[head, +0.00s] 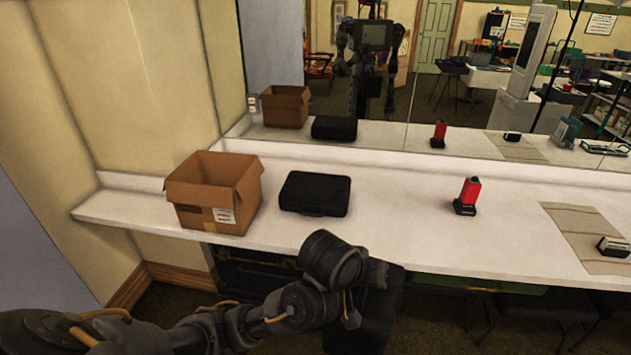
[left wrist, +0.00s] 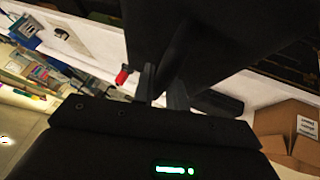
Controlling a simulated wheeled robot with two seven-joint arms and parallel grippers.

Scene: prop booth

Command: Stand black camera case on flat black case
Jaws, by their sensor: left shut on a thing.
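The flat black case (head: 315,193) lies on the white counter, just right of the cardboard box, with nothing on top of it. My left gripper (head: 377,273) is in front of the counter, nearer to me than the flat case and apart from it. It is shut on the black camera case (head: 382,312), which hangs dark and partly hidden below the hand. In the left wrist view the camera case (left wrist: 215,35) fills the top, by the fingertips (left wrist: 165,85). My right gripper is not in view.
An open cardboard box (head: 213,195) stands left of the flat case. A red and black object (head: 468,196) stands to the right. A small device (head: 614,246) lies on a beige mat (head: 580,232). A mirror (head: 400,100) backs the counter. The counter between flat case and red object is clear.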

